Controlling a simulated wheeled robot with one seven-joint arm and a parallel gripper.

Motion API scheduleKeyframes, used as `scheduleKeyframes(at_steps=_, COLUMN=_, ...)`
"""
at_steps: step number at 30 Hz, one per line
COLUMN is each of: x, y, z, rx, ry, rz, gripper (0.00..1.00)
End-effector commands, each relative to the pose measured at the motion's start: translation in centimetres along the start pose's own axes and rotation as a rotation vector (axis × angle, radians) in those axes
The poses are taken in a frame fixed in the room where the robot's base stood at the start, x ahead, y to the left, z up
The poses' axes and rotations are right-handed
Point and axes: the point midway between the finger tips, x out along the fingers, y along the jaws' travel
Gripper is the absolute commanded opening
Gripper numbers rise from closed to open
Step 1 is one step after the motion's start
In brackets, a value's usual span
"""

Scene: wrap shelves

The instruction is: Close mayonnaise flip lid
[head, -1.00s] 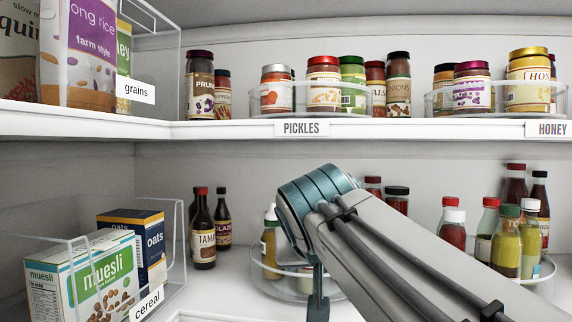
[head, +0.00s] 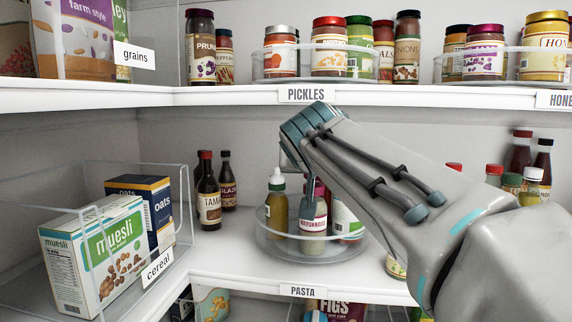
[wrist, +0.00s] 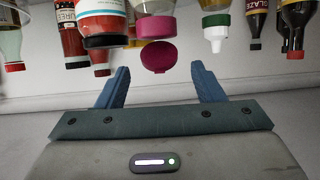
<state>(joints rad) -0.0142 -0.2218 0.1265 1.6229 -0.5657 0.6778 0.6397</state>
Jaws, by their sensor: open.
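The mayonnaise bottle (head: 313,232) stands upright on the clear turntable (head: 275,244) on the lower shelf, its top partly hidden by my gripper. In the wrist view, which looks upside down, the bottle (wrist: 153,8) has a magenta cap (wrist: 155,26). Its round magenta flip lid (wrist: 160,56) stands open, away from the cap. My gripper (wrist: 160,82) is open and empty, with its two blue fingers spread on either side of the lid. I see no finger touching the lid.
Dark sauce bottles (head: 209,195) stand behind left. The upper shelf edge (head: 230,98) runs above my arm. Bare shelf lies in front of the turntable.

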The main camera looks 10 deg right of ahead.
Motion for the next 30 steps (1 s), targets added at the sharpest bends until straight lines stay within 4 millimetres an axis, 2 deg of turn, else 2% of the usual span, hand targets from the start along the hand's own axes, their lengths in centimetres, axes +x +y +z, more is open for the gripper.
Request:
scheduleKeyframes(at_steps=6, x=2.0, y=0.0, z=0.0, rx=0.000, ry=-0.002, rz=0.000, gripper=0.61)
scheduleKeyframes(at_steps=15, x=2.2, y=0.0, z=0.0, rx=0.000, ry=0.000, rz=0.000, gripper=0.61)
scheduleKeyframes(at_steps=16, x=2.2, y=0.0, z=0.0, rx=0.000, ry=0.000, rz=0.000, gripper=0.59)
scheduleKeyframes(at_steps=18, x=2.2, y=0.0, z=0.0, rx=0.000, ry=0.000, rz=0.000, gripper=0.39)
scheduleKeyframes(at_steps=21, x=2.2, y=0.0, z=0.0, rx=0.000, ry=0.000, rz=0.000, gripper=0.16)
scheduleKeyframes(at_steps=30, x=2.3, y=0.0, z=0.3, rx=0.000, ry=0.012, rz=0.000, gripper=0.16)
